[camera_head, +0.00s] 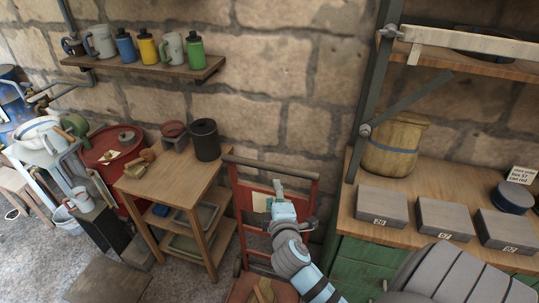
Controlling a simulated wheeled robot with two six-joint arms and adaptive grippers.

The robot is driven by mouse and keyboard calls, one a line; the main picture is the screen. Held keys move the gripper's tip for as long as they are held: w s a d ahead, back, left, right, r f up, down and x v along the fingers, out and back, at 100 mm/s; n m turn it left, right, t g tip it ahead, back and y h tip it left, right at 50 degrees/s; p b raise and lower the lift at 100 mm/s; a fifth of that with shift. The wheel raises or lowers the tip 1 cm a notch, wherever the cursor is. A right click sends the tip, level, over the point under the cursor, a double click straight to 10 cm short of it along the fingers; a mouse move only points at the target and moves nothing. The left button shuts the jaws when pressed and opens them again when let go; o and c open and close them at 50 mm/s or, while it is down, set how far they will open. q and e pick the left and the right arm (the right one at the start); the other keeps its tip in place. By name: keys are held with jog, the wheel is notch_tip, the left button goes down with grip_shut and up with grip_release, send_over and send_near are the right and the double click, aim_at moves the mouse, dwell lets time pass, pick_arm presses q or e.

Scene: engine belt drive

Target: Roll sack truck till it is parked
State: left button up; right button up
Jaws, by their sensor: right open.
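The sack truck (240,204) has a red frame and a dark crossbar handle (258,165) along its top. It stands upright against or near the stone wall, between the small wooden table and the green-fronted bench. My right gripper (292,203) is open in front of the truck's upper frame, below the crossbar. I cannot tell whether it touches the frame. My right arm comes up from the bottom and hides part of the truck's right side and lower part. My left gripper is out of view.
A wooden table (188,172) with a dark canister (205,140) stands left of the truck. The green bench (366,256) on the right carries grey boxes (382,207). A red drum (103,150) is farther left. Some grey floor shows bare at lower left.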

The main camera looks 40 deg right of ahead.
aim_at(271, 169)
jog(key=x, duration=0.4)
jog(key=b+x, duration=0.1)
jog(key=x, duration=0.4)
jog(key=r+b+x, duration=0.1)
jog(key=x, duration=0.4)
jog(key=shift+w+d+f, duration=0.1)
jog(key=shift+w+d, duration=0.1)
jog(key=shift+w, duration=0.1)
grip_shut()
